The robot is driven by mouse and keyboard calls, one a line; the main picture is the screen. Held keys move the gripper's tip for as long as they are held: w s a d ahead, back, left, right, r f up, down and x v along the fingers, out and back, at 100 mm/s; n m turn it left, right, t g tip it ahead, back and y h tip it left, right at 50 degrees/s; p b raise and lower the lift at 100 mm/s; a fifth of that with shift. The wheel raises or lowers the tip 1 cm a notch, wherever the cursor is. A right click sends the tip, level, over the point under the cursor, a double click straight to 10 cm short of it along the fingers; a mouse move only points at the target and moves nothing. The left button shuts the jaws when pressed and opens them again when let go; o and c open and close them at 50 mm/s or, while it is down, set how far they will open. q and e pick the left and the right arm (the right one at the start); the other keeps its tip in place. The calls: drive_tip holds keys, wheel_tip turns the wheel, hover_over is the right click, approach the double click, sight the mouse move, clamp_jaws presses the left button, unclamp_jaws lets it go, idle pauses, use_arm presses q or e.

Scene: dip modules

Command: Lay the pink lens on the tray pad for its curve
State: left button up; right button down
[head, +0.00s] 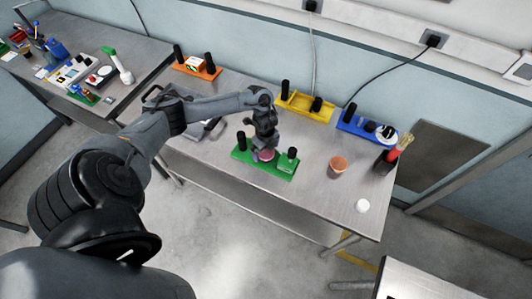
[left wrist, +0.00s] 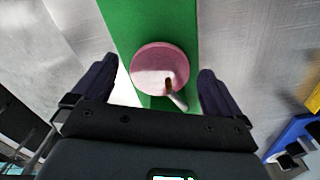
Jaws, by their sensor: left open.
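The pink lens (head: 264,156) is a round disc over the middle of the green tray (head: 246,157). It also shows in the left wrist view (left wrist: 158,62), against the green strip (left wrist: 130,22). A short pale stick with a brown part overlaps its lower edge there. My left gripper (head: 262,146) is above the green tray. In the wrist view its dark fingers are spread on either side of the lens, with gaps on both sides. I cannot tell whether the lens touches the tray or which pad is under it. My right gripper is not in view.
Black posts (head: 241,141) and (head: 292,154) stand at the green tray's ends. Orange (head: 193,70), yellow (head: 303,107) and blue (head: 352,123) trays line the back. An orange cup (head: 338,167), a pen holder (head: 384,165) and a white round item (head: 362,205) are at right.

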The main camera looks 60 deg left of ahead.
use_arm(q)
drive_tip(key=c, duration=1.1)
drive_tip(key=shift+c, duration=0.2)
drive_tip(key=shift+r, duration=0.1)
